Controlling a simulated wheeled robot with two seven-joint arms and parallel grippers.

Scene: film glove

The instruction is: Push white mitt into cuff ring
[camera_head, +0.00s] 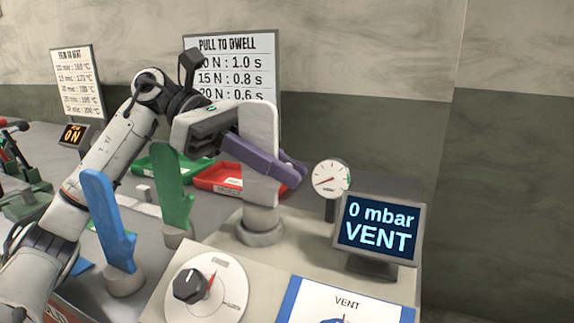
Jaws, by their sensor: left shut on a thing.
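The white mitt (259,125) stands upright above the grey cuff ring (260,234) in the middle of the head view. Its lower end meets the top of the ring; how deep it sits inside cannot be told. My left gripper (285,174) reaches in from the left, its purple fingers shut on the white mitt at about mid-height. The fingers hide part of the mitt. My right gripper is not in view.
A blue mitt (107,215) and a green mitt (173,188) stand on bases to the left. A gauge (331,178) and a screen reading 0 mbar VENT (379,227) stand to the right. A dial (205,288) is in front. Green (160,168) and red (218,178) trays lie behind.

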